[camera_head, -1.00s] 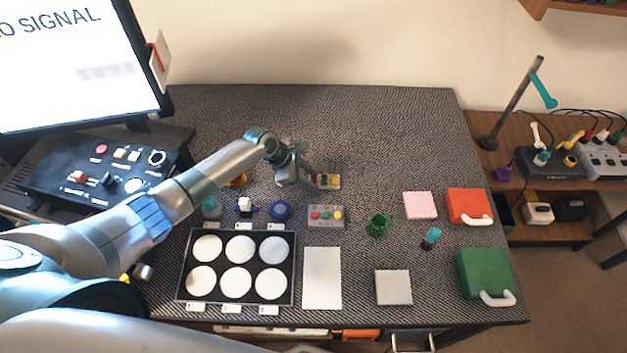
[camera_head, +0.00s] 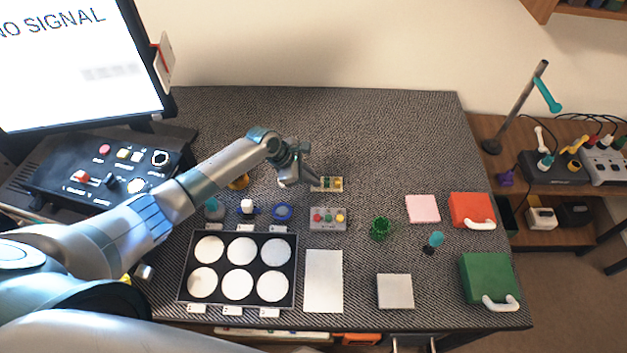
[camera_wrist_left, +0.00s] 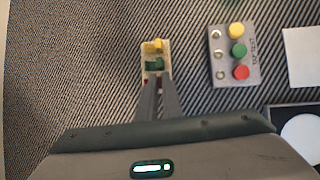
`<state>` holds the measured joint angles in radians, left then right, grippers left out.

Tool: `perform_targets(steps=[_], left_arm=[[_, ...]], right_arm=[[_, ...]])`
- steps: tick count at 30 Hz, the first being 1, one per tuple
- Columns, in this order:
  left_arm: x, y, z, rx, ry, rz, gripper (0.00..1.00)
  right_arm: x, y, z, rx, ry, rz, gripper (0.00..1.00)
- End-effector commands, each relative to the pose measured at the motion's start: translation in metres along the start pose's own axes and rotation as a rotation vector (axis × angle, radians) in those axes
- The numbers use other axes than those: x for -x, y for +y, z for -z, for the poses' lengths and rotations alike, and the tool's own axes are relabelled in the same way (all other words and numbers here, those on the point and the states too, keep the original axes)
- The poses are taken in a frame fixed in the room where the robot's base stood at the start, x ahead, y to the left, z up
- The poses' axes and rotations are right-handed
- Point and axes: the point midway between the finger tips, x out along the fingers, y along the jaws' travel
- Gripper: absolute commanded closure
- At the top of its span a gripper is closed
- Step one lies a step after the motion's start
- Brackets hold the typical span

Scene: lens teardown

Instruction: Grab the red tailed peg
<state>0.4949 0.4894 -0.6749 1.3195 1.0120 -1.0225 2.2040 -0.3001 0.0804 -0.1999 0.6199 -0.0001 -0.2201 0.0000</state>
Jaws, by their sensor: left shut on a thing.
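A small beige rack (camera_head: 328,184) lies on the mat, in front of my left gripper (camera_head: 311,183). In the left wrist view, the rack (camera_wrist_left: 146,53) holds a yellow peg (camera_wrist_left: 154,46) and a green peg (camera_wrist_left: 154,66). My left gripper (camera_wrist_left: 158,84) is shut at the rack's near end. Small bits of red, of the red tailed peg (camera_wrist_left: 145,81), show beside the fingertips; the fingers hide the rest of it. I cannot tell whether the peg still sits in its slot. My right gripper is in neither view.
A grey box (camera_head: 328,227) with red, green and yellow knobs stands just nearer than the rack. A black tray (camera_head: 236,264) with white discs, a white sheet (camera_head: 323,281) and a green cup (camera_head: 381,229) are nearby. The mat behind the rack is clear.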

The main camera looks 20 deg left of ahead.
Motion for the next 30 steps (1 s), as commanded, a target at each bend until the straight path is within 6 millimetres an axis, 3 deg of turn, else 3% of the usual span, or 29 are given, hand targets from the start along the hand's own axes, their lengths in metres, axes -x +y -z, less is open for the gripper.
perform_targets(steps=[7,21,30], left_arm=[[0.027,0.005,-0.017,-0.002,-0.002,-0.003,1.0],[0.042,-0.046,-0.107,-0.003,-0.004,-0.001,1.0],[0.048,-0.06,-0.131,0.0,-0.001,-0.001,1.0]], right_arm=[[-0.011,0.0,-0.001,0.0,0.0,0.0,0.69],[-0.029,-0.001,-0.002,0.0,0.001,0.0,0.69],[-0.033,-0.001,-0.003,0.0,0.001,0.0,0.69]])
